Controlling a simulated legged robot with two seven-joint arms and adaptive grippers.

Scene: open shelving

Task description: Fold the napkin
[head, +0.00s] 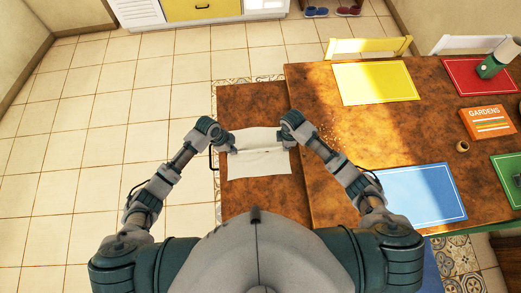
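A white napkin (258,166) lies on the brown wooden surface in front of me, with a crease or raised band running across its upper part. My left gripper (230,149) is at the napkin's left edge. My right gripper (290,142) is at its upper right edge. Both hands cover parts of the napkin's sides. The fingers are too small to tell whether they are open or shut, or whether they hold the cloth.
Tiled floor (90,130) is open at left.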

